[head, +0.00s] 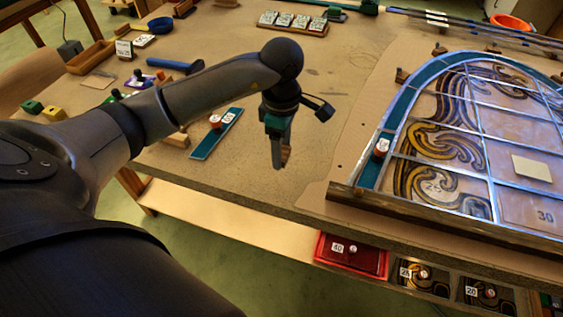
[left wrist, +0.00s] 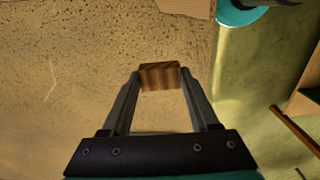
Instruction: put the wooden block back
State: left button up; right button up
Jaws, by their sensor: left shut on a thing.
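My left gripper (head: 281,161) points down over the bare tabletop near the bench's front edge. It is shut on a small brown wooden block (head: 287,154), partly hidden behind a finger in the head view. In the left wrist view the striped grain of the block (left wrist: 159,75) shows between the two fingertips (left wrist: 160,80). It seems to be held above the bench; the exact height is hard to tell. My right gripper is not in view.
The leaded panel (head: 443,118) lies on the bench at right, in a wooden frame. A teal strip (head: 206,144) with a numbered knob lies left of my gripper, near another wooden piece (head: 178,139). A red tray (head: 330,252) sits below the bench edge. Bare bench (head: 325,130) lies between.

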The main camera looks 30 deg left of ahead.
aim_at(282, 173)
pick_arm(q)
jog(key=shift+f, duration=2.55)
jog(key=shift+f+b, duration=0.2)
jog(key=shift+b, duration=0.2)
jog(key=o, duration=1.4)
jog(key=shift+r, duration=0.1)
jog(key=shift+o, duration=0.2)
jog(key=shift+r+p, duration=0.3)
jog(key=shift+r, duration=0.1)
notch_tip(282, 173, up, 12)
jog(key=shift+f, duration=0.25)
